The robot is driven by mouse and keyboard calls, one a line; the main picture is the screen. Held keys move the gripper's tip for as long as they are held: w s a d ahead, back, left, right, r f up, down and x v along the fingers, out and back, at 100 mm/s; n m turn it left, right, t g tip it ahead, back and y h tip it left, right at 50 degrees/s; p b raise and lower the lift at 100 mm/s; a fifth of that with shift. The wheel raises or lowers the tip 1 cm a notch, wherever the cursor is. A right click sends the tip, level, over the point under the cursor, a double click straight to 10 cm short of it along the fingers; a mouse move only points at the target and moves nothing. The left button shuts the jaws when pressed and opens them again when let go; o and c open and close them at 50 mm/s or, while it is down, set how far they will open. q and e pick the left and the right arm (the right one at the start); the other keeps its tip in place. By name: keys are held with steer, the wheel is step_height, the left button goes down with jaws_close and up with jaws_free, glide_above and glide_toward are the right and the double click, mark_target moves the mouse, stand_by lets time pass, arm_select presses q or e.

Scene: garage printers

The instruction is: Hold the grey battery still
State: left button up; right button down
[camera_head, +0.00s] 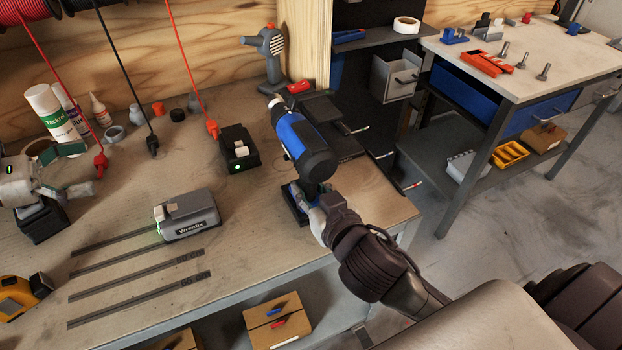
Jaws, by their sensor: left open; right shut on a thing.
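The grey battery (190,218), marked "Wrenlix", sits on the workbench by the right end of the top dark rail strip. A small green light shows at its left side. My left gripper (72,178) is at the left edge, open and empty, apart from the battery and to its left. My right gripper (318,208) is shut on the handle of a blue and black drill (302,148), to the right of the battery. The handle is partly hidden by the gripper.
Several dark strips (140,285) lie on the bench in front of the battery. A black charger (238,150) stands behind it. A yellow tape measure (20,297) is at the front left. Spray cans (50,115) and hanging red and black cables are at the back.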

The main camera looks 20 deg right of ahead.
mark_target(162, 221)
arm_select(q)
steer(key=s+f+g, duration=0.1)
steer(key=f, duration=0.2)
steer(key=s+f+y, duration=0.1)
steer(key=s+f, duration=0.1)
steer(key=f, duration=0.2)
steer(key=s+f+g+y, duration=0.1)
steer(key=f, duration=0.3)
steer(key=shift+s+f+m+g, duration=0.1)
steer(key=shift+s+m+g, duration=0.05)
steer(key=shift+m+g, duration=0.2)
arm_select(e)
steer(key=shift+r, duration=0.2)
arm_select(q)
steer(key=shift+x, duration=4.45)
